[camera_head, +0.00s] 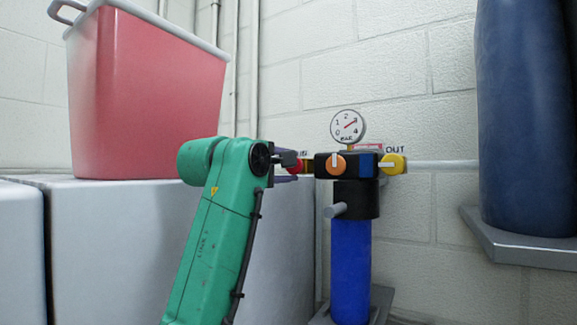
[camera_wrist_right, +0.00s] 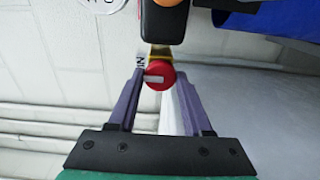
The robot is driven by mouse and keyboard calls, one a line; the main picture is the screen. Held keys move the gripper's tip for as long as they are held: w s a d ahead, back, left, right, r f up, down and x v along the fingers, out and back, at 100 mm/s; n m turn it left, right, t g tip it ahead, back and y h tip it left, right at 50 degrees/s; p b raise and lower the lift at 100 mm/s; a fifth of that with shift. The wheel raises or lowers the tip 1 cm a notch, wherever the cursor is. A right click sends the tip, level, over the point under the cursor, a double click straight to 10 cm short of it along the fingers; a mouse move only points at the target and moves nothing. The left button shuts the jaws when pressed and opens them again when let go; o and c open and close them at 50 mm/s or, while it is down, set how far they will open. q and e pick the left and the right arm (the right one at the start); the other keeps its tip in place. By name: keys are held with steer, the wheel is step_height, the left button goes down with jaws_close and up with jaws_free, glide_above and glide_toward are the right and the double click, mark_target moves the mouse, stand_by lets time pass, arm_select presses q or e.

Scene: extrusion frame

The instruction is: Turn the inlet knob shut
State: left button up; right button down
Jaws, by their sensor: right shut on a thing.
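The red inlet knob (camera_head: 297,167) sits at the left end of the black valve block (camera_head: 325,164), by the partly hidden IN label. In the right wrist view the red knob (camera_wrist_right: 159,72) lies between the purple fingers, and its pale pointer bar runs across the picture. My right gripper (camera_head: 289,168) reaches it from the left and is shut on it; the green arm hides part of the gripper. In the right wrist view the gripper (camera_wrist_right: 161,80) has one finger on each side of the knob. My left gripper is not in view.
A gauge (camera_head: 348,127) stands above and a blue filter bowl (camera_head: 350,270) hangs below. A red bin (camera_head: 146,98) and blue cylinder (camera_head: 525,115) flank them.

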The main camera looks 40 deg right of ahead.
steer(key=shift+r, duration=0.25)
steer(key=shift+c, duration=1.8)
jaws_free()
steer(key=shift+w+d+f, duration=0.15)
steer(key=shift+d+f, duration=0.1)
steer(key=b+v, duration=0.5)
steer(key=v, duration=0.9)
steer(key=shift+a+b, duration=0.25)
steer(key=shift+b, duration=0.05)
